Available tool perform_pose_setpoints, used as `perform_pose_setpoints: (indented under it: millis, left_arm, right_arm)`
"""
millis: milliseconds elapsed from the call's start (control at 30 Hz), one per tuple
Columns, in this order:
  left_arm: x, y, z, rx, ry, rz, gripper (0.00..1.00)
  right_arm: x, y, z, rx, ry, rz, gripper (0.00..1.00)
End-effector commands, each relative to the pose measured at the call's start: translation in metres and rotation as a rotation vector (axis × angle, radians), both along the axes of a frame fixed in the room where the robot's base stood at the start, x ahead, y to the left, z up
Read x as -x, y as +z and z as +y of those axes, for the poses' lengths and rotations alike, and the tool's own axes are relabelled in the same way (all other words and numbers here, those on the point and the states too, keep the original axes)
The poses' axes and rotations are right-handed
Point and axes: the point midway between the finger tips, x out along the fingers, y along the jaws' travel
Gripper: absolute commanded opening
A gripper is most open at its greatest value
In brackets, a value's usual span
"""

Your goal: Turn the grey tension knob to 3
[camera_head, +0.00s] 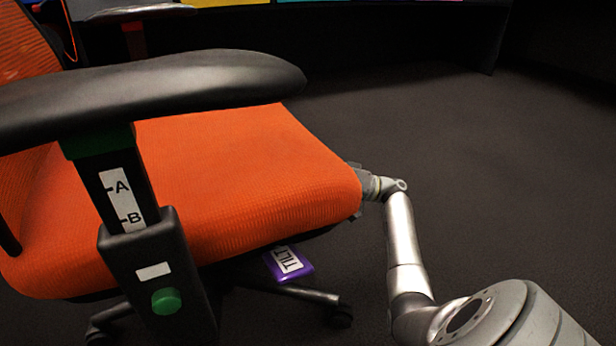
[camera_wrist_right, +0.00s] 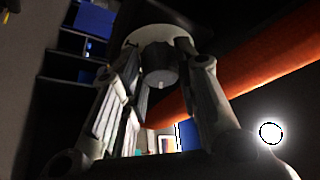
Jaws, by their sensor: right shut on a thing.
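The grey tension knob (camera_wrist_right: 160,76) shows in the right wrist view, under the orange seat (camera_head: 230,175). It is a dark grey cylinder in front of a paler round plate (camera_wrist_right: 145,37). My right gripper (camera_wrist_right: 161,56) has one finger on each side of the knob and is shut on it. I cannot read any numbers or pointer mark on the knob or plate. In the head view the seat's front right edge hides the knob and most of my right gripper (camera_head: 364,182). My left gripper is not in view.
The black armrest (camera_head: 150,95) with A and B marks and a green button (camera_head: 166,301) stands at the left. The chair's wheeled base (camera_head: 310,294) is below. Dark floor is clear at the right.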

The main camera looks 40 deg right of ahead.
Motion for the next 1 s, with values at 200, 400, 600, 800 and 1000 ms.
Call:
perform_pose_setpoints:
  millis: [200,400,600,800,1000]
  left_arm:
    - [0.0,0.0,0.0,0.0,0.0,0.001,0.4]
    - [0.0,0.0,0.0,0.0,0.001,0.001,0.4]
    - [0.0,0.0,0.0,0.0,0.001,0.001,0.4]
    - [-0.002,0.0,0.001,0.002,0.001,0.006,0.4]
    - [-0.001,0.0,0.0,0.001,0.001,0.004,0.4]
  right_arm:
    - [0.0,-0.002,0.0,0.002,0.001,0.006,0.06]
    - [0.0,-0.002,0.0,0.0,0.001,0.005,0.51]
    - [0.0,-0.001,0.0,0.0,0.0,0.004,0.51]
    - [0.005,-0.004,-0.007,-0.001,-0.001,0.005,0.51]
    - [0.027,-0.015,-0.036,-0.001,-0.003,0.007,0.51]
